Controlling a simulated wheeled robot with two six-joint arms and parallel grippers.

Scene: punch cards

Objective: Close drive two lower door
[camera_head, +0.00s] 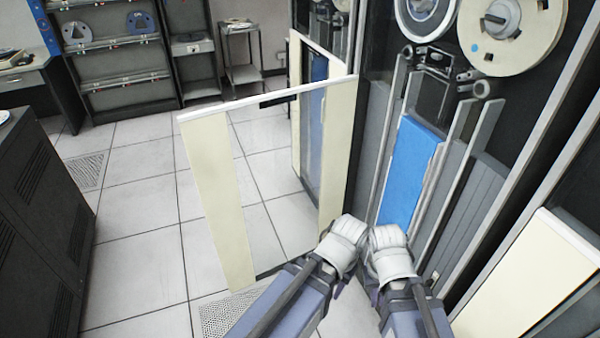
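A lower door (218,195) with cream side panels, a pale top edge and a see-through middle stands swung out from a tape drive (375,150), over the floor. Its right cream panel (338,140) is nearest the drive. No label tells which drive is number two. My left gripper (345,238) is just right of the door's lower right part, and I cannot tell whether it touches. My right gripper (388,250) is close beside it, in front of the drive's lower front. Both look like pale rounded blocks; their fingertips are not clear.
A blue panel (410,172) and grey rails fill the drive's lower front, below tape reels (508,30). Another cream-edged door or panel (297,95) stands behind. A dark cabinet (40,220) is at left, shelves (110,60) at the back. Tiled floor (140,245) is clear left of the door.

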